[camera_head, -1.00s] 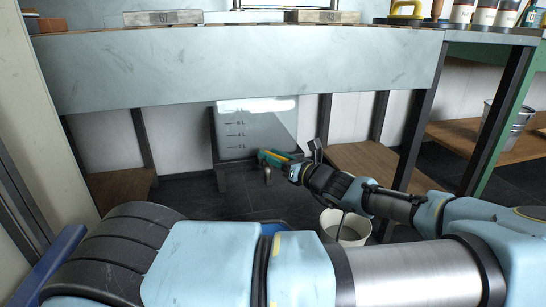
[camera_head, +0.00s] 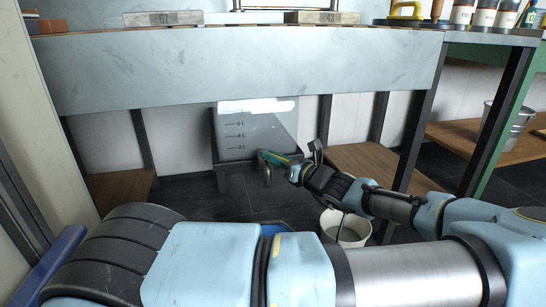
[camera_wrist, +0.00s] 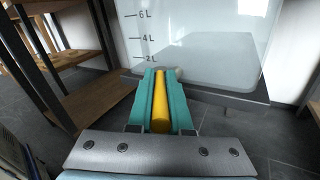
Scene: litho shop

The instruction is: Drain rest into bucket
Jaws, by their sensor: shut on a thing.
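A clear tank (camera_head: 250,140) with a litre scale stands on a dark stand under the table; it also shows in the wrist view (camera_wrist: 200,45). It looks partly see-through, and I cannot tell its liquid level for sure. My gripper (camera_head: 272,157) is at the tank's lower front, its teal fingers shut around a yellow bar-like handle (camera_wrist: 160,105) that points toward the tank. A small spout (camera_head: 268,176) hangs just below the fingers. A white bucket (camera_head: 345,228) stands on the floor to the right, partly hidden behind my arm; its inside is mostly hidden.
The pale table front (camera_head: 240,70) overhangs the tank. Dark table legs (camera_head: 414,130) and low wooden shelves (camera_head: 365,160) flank it. A metal pail (camera_head: 503,125) stands on the right shelf. Numbered blocks (camera_head: 162,18) lie on the table. Dark floor is open below the tank.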

